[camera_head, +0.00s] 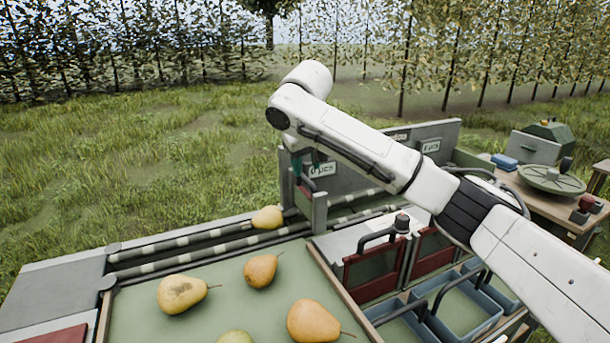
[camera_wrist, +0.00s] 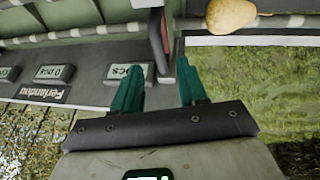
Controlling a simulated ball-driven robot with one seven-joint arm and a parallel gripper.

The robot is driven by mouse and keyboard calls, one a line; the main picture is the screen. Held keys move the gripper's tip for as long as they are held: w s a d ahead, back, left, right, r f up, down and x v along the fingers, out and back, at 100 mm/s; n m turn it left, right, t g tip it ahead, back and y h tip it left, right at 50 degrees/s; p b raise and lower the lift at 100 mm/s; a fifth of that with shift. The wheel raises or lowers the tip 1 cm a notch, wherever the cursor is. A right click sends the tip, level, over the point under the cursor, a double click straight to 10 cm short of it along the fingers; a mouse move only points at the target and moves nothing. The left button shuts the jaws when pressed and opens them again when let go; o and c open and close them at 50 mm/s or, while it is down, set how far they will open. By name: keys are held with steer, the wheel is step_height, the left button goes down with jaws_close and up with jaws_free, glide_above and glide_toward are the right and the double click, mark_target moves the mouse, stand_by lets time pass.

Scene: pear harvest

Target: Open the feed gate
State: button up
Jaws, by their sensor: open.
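The feed gate (camera_head: 319,212) looks like a grey upright panel across the roller lane, with a dark red part near its top. A yellow pear (camera_head: 267,217) lies on the lane just left of it, and also shows in the wrist view (camera_wrist: 230,14). My gripper (camera_head: 306,166) is at the top of the gate, partly hidden behind my arm. In the wrist view its two teal fingers (camera_wrist: 160,76) are apart, with the gate's narrow upright with a reddish edge (camera_wrist: 160,38) beyond and between their tips. I cannot tell whether they touch it.
A green sorting tray (camera_head: 190,263) with several pears is in front. Red-framed flaps (camera_head: 374,268) and blue-grey bins (camera_head: 400,325) lie at the right. A scale (camera_head: 552,180) stands on a wooden table. A grey signed panel (camera_head: 375,162) backs the lane.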

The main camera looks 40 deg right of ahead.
mark_target(306, 178)
steer(key=shift+x, duration=2.15)
jaws_close()
